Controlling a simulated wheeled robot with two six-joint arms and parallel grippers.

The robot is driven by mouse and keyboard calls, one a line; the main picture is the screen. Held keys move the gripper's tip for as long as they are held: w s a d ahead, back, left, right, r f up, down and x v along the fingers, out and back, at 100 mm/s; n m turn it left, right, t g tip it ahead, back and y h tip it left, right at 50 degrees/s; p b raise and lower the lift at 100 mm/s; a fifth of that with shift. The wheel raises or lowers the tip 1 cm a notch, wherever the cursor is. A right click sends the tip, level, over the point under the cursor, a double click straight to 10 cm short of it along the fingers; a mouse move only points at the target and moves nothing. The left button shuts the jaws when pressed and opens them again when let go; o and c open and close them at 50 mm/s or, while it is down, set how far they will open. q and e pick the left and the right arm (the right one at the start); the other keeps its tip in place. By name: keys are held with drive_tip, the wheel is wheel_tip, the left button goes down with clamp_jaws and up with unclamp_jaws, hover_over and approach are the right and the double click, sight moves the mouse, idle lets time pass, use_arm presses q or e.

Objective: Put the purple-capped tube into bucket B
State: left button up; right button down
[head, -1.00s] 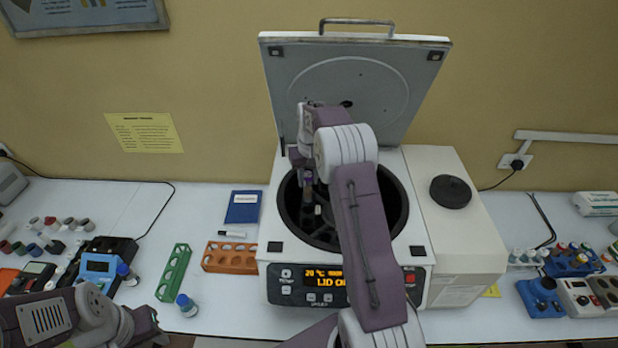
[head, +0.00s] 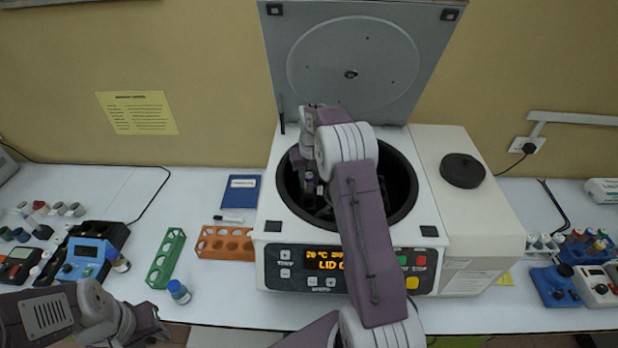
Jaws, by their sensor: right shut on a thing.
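The centrifuge (head: 262,225) stands in the middle with its lid (head: 350,60) raised and its dark round bowl (head: 402,190) open. My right gripper (head: 309,172) points down into the left part of the bowl and is shut on the purple-capped tube (head: 310,185), which looks upright. My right arm covers much of the bowl. The rotor buckets inside are dark and partly hidden, and I cannot read which one is B. My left gripper (head: 152,328) is low at the left, away from the centrifuge; its fingers do not show clearly.
A green rack (head: 165,258) and an orange rack (head: 225,243) stand left of the centrifuge, with a blue-capped vial (head: 179,291) near the front. A blue notebook (head: 242,194) lies behind. Instruments crowd both table ends. A black round piece (head: 462,170) sits on the centrifuge's right side.

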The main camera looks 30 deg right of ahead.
drive_tip(key=shift+s, duration=0.1)
drive_tip(key=c, duration=1)
unclamp_jaws()
drive_tip(key=shift+r, duration=0.1)
drive_tip(key=shift+r, duration=0.3)
drive_tip(key=r, duration=0.2)
drive_tip(key=r+b, duration=0.1)
drive_tip(key=r, duration=0.2)
drive_tip(key=s+r+b, duration=0.1)
drive_tip(key=r, duration=0.2)
drive_tip(key=shift+a+r, duration=0.15)
